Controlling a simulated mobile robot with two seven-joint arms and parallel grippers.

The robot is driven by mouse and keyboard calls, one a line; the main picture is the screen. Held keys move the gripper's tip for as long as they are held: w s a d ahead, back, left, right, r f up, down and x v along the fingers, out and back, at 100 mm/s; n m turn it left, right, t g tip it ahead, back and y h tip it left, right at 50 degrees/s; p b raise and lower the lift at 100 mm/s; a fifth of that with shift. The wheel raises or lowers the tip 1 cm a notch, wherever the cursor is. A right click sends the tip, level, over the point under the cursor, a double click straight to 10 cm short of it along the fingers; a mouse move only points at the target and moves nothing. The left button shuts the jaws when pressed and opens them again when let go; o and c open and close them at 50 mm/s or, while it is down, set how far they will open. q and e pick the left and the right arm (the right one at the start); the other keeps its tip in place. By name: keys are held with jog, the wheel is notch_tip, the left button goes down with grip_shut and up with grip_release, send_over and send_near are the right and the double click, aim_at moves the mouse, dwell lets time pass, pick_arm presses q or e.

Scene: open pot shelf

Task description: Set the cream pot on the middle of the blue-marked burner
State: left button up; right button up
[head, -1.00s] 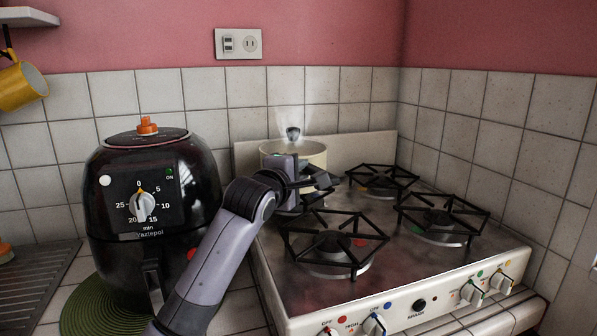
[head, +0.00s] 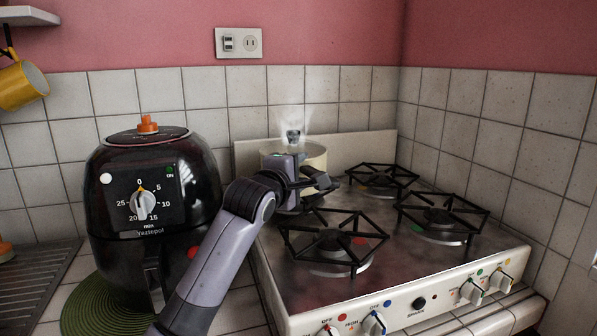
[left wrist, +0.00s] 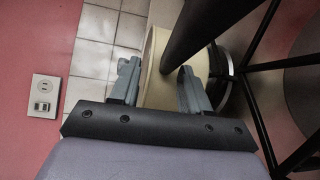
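The cream pot (head: 316,155) stands upright at the back left of the stove, with a clear lid and dark knob (head: 294,136). My left gripper (head: 320,181) is in front of it and hides its lower part. In the left wrist view my left gripper (left wrist: 160,88) has its fingers spread, with the cream pot (left wrist: 155,70) just beyond and a dark bar, probably its handle, crossing between them. I cannot tell whether a finger touches it. The burner under the pot, and any blue mark there, is hidden. My right gripper is not in view.
The front left burner (head: 333,240) has a red mark. The back right burner (head: 382,178) and front right burner (head: 440,215) are bare. A black air fryer (head: 150,215) stands left of my arm. A tiled wall is close behind the pot.

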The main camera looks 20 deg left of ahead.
pick_arm(q)
jog(key=shift+f, duration=0.55)
jog(key=shift+s+r+p, duration=0.3)
jog(key=shift+s, duration=0.25)
jog(key=s+r+p, duration=0.1)
jog(key=s+p, duration=0.1)
jog(key=s, duration=0.4)
jog(key=shift+a, duration=0.4)
